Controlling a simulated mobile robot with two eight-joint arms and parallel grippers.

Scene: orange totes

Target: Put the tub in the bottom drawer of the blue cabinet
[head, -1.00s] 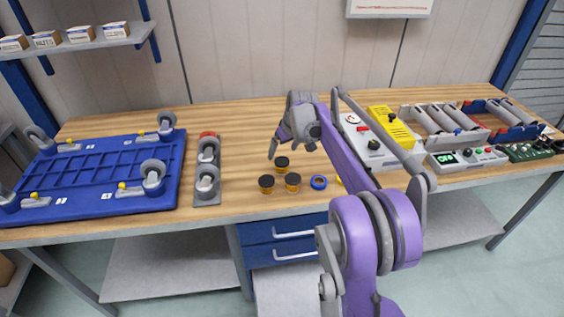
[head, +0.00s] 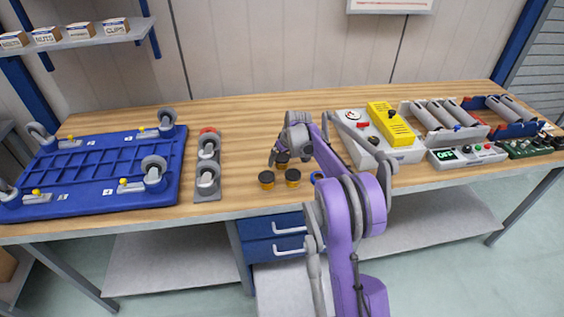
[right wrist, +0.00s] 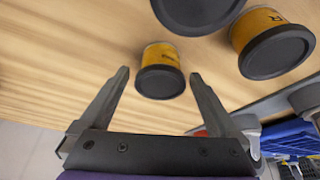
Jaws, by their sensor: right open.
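Three yellow tubs with dark lids stand on the wooden bench. The rear tub (head: 282,157) is partly hidden by my right gripper (head: 280,156). In the right wrist view this tub (right wrist: 165,56) lies between the tips of my open right gripper (right wrist: 160,74), with a gap on both sides. The front left tub (head: 266,178) and front right tub (head: 292,176) stand close by. The blue cabinet (head: 256,228) is under the bench, with two shut drawers visible. A pale surface (head: 283,290) juts out below them, perhaps the open bottom drawer. My left gripper is not in view.
A grey caster holder (head: 207,180) and blue caster frame (head: 100,175) are to the left. A control box (head: 370,150) is to the right. The bench behind the tubs is clear.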

